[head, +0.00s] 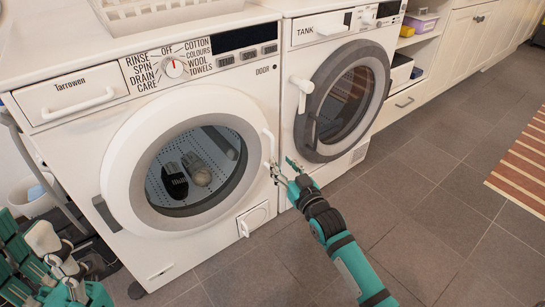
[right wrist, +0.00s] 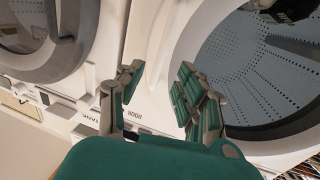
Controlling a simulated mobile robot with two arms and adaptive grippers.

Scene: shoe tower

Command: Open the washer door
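The white washer (head: 75,145) stands at the left, its round door (head: 118,165) apparently shut. A grey shoe (head: 199,171) and a black shoe (head: 174,182) show through the door's window. A white upright handle (head: 269,146) sits on the door's right edge. My right gripper (head: 284,169) is just below and right of the handle, near the washer's front. In the right wrist view its fingers (right wrist: 160,92) are spread, with the perforated drum (right wrist: 255,70) beyond; I cannot tell whether they touch the handle. My left gripper (head: 55,262) is partly visible at the lower left; its opening is unclear.
A second machine (head: 289,110) with a dark round door (head: 345,100) and white handle (head: 301,92) stands close on the right. A white basket (head: 165,12) sits on top of the washer. Tiled floor (head: 430,200) is clear at right, with a striped rug (head: 525,160) beyond.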

